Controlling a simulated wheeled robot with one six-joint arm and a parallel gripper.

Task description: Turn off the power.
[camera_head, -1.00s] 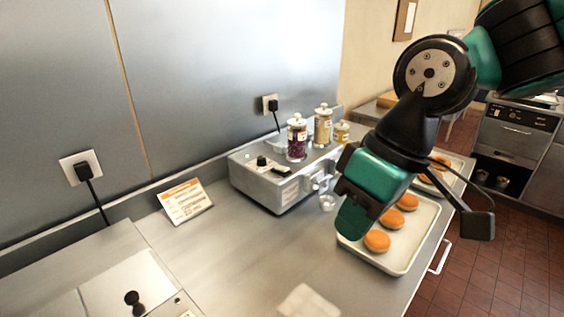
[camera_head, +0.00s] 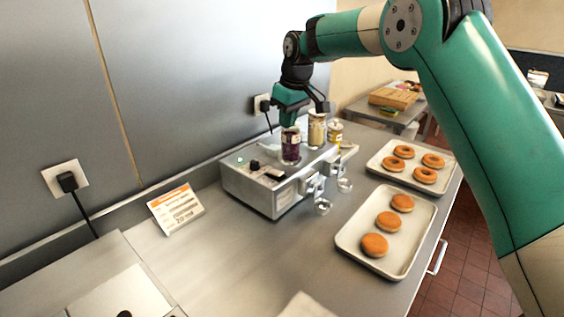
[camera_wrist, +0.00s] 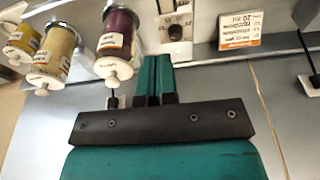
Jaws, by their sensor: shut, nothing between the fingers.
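The grey glaze machine (camera_head: 247,190) stands on the counter against the wall. The knob-and-switch side (camera_wrist: 176,32) shows at the top of the wrist view. Behind the machine a black plug (camera_head: 265,105) sits in a wall socket; the socket also shows in the wrist view (camera_wrist: 112,101), left of my fingers. My gripper (camera_head: 288,121) is shut and empty, above the machine's back near the purple jar. Its closed fingers (camera_wrist: 154,62) show in the wrist view. The exact gap to the plug is unclear.
A purple jar (camera_head: 290,147), a cream jar (camera_head: 316,130) and a yellow jar (camera_head: 335,132) stand on the machine close to my gripper. A second plug (camera_head: 67,181) is in the left socket. Trays with donuts (camera_head: 402,273) stand right. An orange-topped card (camera_head: 177,208) stands left.

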